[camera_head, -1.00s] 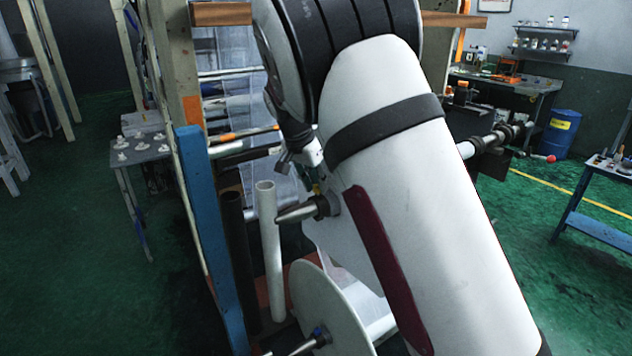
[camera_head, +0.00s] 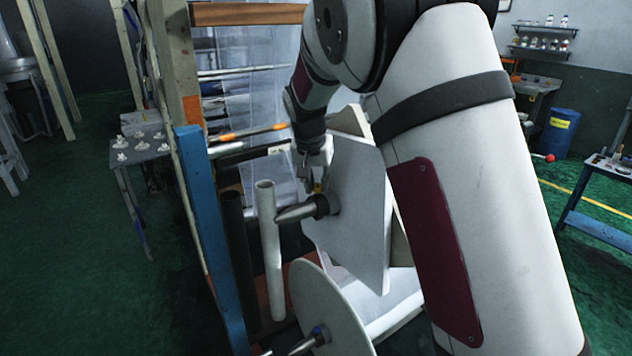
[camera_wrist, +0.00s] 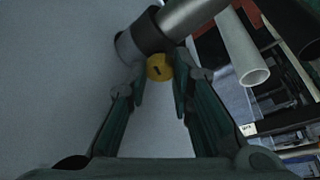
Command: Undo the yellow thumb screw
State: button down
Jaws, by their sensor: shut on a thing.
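The yellow thumb screw (camera_wrist: 159,67) sits on the dark collar (camera_wrist: 142,36) around a metal shaft (camera_wrist: 192,16) in the wrist view. My gripper (camera_wrist: 158,82) is shut on the screw, one fingertip at each side of it. In the head view the screw (camera_head: 317,187) is a small yellow spot on top of the collar (camera_head: 322,205). My gripper (camera_head: 314,178) comes down on it from above. A pale flat plate (camera_head: 358,205) stands right behind the collar.
An upright white tube (camera_head: 268,245) stands close left of the shaft tip, with a dark tube (camera_head: 236,250) and a blue post (camera_head: 208,230) beyond it. A large pale disc (camera_head: 325,310) with a second shaft is below. Open green floor (camera_head: 90,260) lies to the left.

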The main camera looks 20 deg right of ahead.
jog(key=shift+d+n, duration=0.1)
jog(key=shift+n, duration=0.4)
jog(key=c, duration=1.4)
grip_release()
jog(key=v, duration=1.2)
jog(key=shift+d, duration=0.15)
jog(key=shift+s, duration=0.1)
